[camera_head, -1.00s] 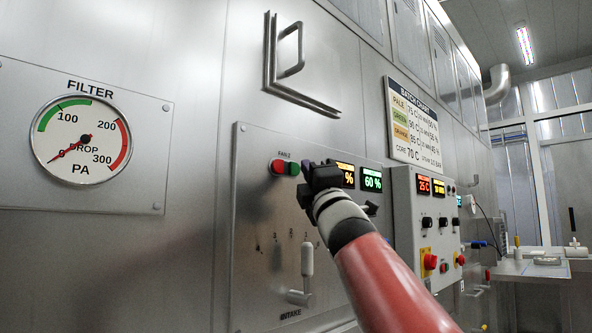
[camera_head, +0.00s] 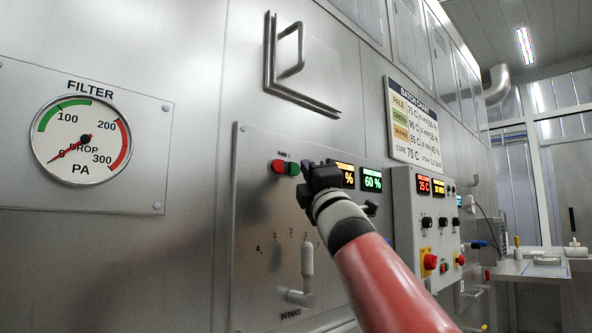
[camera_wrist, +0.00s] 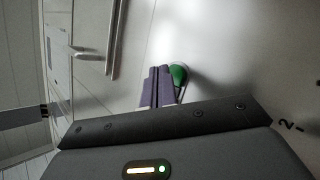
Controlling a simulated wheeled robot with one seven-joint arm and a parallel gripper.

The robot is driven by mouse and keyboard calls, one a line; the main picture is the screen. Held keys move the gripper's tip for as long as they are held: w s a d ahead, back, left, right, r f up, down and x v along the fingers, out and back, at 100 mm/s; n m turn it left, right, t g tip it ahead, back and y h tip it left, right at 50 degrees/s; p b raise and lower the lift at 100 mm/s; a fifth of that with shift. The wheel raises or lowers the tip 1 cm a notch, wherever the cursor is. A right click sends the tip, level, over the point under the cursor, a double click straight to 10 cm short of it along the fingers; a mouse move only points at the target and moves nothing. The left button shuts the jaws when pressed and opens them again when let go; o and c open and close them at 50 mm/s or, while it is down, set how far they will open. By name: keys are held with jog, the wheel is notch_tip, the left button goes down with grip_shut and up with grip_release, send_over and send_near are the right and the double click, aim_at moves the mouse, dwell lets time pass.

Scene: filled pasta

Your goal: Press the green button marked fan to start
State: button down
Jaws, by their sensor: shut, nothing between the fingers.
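The green button (camera_head: 292,169) sits beside a red button (camera_head: 277,166) on a steel panel, under a small label that is hard to read now. My gripper (camera_head: 308,166) is shut and empty, its tip just right of the green button in the head view. In the wrist view the green button (camera_wrist: 178,74) shows right beside my shut purple fingertips (camera_wrist: 160,76), which partly cover it. I cannot tell whether they touch it. The red button is hidden in the wrist view.
Below on the panel is an intake lever (camera_head: 307,262). Lit displays (camera_head: 371,180) stand right of my gripper, and a control box (camera_head: 437,225) juts out farther right. A pressure gauge (camera_head: 81,141) is at left. A handle (camera_head: 292,50) is above.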

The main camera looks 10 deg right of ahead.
jog(key=shift+w+a, duration=0.25)
jog(key=shift+w, duration=0.1)
jog(key=shift+w+a, duration=0.25)
jog(key=shift+w, duration=0.1)
dwell(0.6)
dwell(0.4)
jog(key=shift+s+d+b, duration=0.3)
jog(key=shift+s+d, duration=0.2)
jog(key=shift+s, duration=0.2)
jog(key=s+d, duration=0.1)
jog(key=s, duration=0.1)
jog(key=s+d, duration=0.2)
jog(key=shift+b, duration=0.35)
jog(key=shift+f, duration=0.1)
dwell(0.4)
